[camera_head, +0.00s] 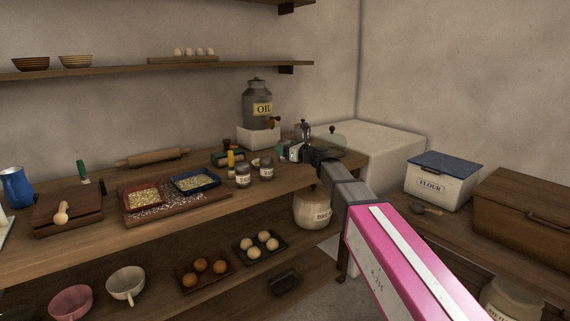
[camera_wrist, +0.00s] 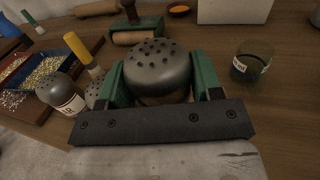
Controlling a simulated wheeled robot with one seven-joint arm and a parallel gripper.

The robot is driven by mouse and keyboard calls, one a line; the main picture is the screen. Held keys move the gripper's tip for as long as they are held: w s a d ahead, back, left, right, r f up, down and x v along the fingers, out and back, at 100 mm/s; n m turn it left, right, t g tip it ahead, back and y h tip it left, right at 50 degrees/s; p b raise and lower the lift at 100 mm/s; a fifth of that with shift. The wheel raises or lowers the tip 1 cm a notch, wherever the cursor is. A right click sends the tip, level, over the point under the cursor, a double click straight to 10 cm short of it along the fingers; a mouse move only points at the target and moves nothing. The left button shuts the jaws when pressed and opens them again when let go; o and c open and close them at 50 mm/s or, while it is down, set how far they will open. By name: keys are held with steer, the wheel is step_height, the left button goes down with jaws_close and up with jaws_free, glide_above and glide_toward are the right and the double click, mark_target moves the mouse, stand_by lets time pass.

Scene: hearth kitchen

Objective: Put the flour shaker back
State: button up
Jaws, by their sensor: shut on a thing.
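The flour shaker (camera_wrist: 158,66), with a dark, rounded, perforated metal top, is between the green fingers of my gripper (camera_wrist: 158,84) in the wrist view. The fingers are shut on its sides. Its label and lower part are hidden, and I cannot tell whether its base touches the worktop. In the head view my gripper (camera_head: 290,151) is over the right part of the wooden worktop (camera_head: 205,212); the shaker is hard to make out there.
Two labelled shakers (camera_head: 243,175) (camera_head: 266,169) stand left of my gripper. A yellow-handled tool (camera_wrist: 76,47) and a green-framed roller (camera_wrist: 135,34) are near. A labelled dark jar (camera_wrist: 252,63) stands to the right.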

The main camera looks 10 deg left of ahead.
steer(key=shift+f, duration=2.6)
steer(key=shift+f, duration=0.15)
steer(key=o, duration=1)
steer(key=shift+s+d, duration=0.1)
steer(key=shift+d, duration=0.1)
steer(key=v, duration=1.2)
steer(key=s+d+f+n+g+h, duration=0.25)
steer(key=d+f+n, duration=0.35)
steer(key=f, duration=0.3)
steer(key=s+d+f+n+g+h, duration=0.1)
steer(key=s+d+f+n+h, duration=0.4)
steer(key=f, duration=0.5)
steer(key=s+d+f+n+g+h, duration=0.1)
steer(key=s+d+f+n+h, duration=0.1)
steer(key=d, duration=0.5)
steer(key=s+d+f+n+g+h, duration=0.2)
steer(key=s+d+f+n+h, duration=0.1)
steer(key=s+d+f+n, duration=0.2)
steer(key=s+d+f+n+g+h, duration=0.1)
steer(key=s+d+f+n+h, duration=0.2)
steer(key=d, duration=0.7)
steer(key=shift+s+d+f+n+g+h, duration=0.1)
steer(key=shift+s+f+n, duration=0.2)
steer(key=shift+f, duration=0.3)
steer(key=shift+s+d+f+n+g+h, duration=0.1)
steer(key=shift+s+f+n+g, duration=0.1)
steer(key=shift+f+n, duration=0.35)
steer(key=shift+s+d+f+n+g+h, duration=0.1)
steer(key=shift+s+f+n, duration=0.15)
steer(key=shift+f, duration=0.4)
